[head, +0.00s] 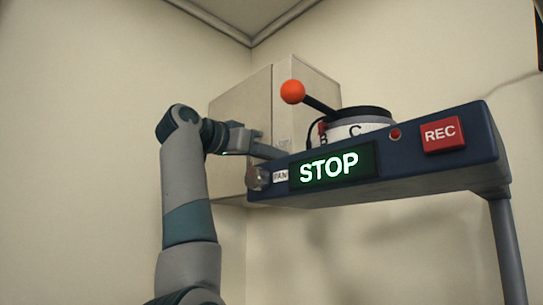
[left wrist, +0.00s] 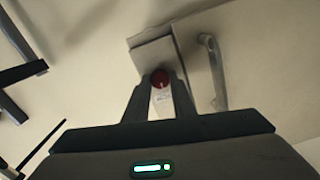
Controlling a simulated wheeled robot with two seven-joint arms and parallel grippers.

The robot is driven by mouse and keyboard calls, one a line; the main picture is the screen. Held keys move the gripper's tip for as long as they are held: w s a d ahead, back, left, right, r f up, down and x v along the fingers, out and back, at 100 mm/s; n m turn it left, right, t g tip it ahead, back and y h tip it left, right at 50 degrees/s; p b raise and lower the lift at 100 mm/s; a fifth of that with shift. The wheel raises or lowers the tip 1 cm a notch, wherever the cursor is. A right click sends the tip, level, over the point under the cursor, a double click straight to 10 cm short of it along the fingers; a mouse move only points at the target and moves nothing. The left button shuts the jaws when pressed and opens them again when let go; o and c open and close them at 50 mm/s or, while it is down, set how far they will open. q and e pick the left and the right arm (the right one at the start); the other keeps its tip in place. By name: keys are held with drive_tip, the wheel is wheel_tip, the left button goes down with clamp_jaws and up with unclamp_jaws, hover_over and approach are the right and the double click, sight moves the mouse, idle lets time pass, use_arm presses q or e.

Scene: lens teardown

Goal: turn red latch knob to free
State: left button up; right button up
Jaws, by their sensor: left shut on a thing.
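My left gripper (left wrist: 160,84) is shut on the knob. In the head view my left gripper (head: 268,150) reaches in from the left to the back of the left end of the blue console (head: 420,175). The knob between the fingers cannot be made out there. My right gripper is in neither view.
The console carries a STOP screen (head: 335,165), a PAN knob (head: 257,178), a red REC button (head: 443,134), a lettered dial (head: 355,128) and an orange-ball lever (head: 293,91). A grey post (head: 508,250) stands below its right end. A pale box (head: 240,110) is behind.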

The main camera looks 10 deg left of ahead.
use_arm(q)
drive_tip(key=shift+n, duration=0.3)
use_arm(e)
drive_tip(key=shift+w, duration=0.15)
use_arm(q)
drive_tip(key=n+b, duration=0.2)
drive_tip(key=n, duration=1.4)
drive_tip(key=shift+n+b, duration=0.3)
drive_tip(key=shift+n, duration=0.1)
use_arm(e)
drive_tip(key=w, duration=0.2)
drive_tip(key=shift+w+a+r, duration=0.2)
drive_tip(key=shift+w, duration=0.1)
use_arm(q)
drive_tip(key=o, duration=1.1)
drive_tip(key=shift+c, duration=0.2)
drive_tip(key=shift+a, duration=0.1)
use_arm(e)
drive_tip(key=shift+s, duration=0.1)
